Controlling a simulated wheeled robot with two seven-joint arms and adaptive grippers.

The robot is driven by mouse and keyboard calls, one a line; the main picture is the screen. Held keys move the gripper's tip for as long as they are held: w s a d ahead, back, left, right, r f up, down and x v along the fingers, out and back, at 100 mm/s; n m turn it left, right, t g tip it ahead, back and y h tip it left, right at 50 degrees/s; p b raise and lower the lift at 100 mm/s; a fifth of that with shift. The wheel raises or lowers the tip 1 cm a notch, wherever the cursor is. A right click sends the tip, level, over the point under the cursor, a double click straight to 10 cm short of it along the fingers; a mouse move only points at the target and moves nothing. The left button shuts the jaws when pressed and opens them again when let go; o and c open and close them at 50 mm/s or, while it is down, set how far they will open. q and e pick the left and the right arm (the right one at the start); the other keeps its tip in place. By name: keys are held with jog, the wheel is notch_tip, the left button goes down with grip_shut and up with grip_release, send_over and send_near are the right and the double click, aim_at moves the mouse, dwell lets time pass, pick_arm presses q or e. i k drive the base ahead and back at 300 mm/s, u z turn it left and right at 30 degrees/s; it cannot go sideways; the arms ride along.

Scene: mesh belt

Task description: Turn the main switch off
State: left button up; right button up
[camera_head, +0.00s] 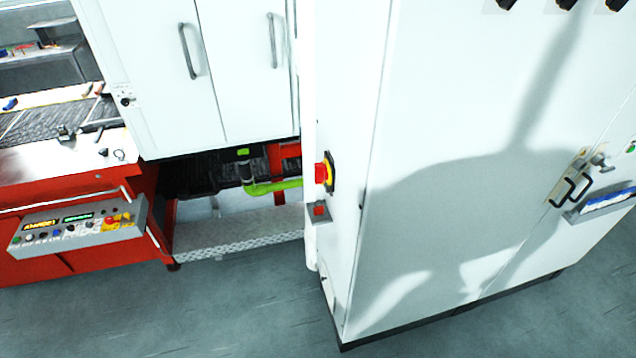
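A red rotary switch knob on a yellow and black plate, which looks like the main switch (323,173), sits on the narrow left side face of a tall white cabinet (440,130). I see it at a steep angle, so which way the knob is turned is hard to tell. A small grey box with a red part (319,211) is just below it. Neither of my grippers is in view. A large shadow falls on the cabinet's wide front face.
A control panel (80,226) with several buttons is on the red machine at the left. White doors with handles (188,50) stand behind. A green pipe (275,186) runs low beside the cabinet. A latch handle (570,185) and a tray (605,202) are at the right. Grey floor (200,310) in front is clear.

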aim_at(321, 172)
jog(key=k, duration=1.1)
jog(key=u, duration=0.75)
jog(key=i, duration=0.9)
jog(key=u, duration=0.8)
jog(key=i, duration=0.9)
jog(key=z, duration=0.85)
jog(key=i, duration=0.95)
jog(key=z, duration=0.9)
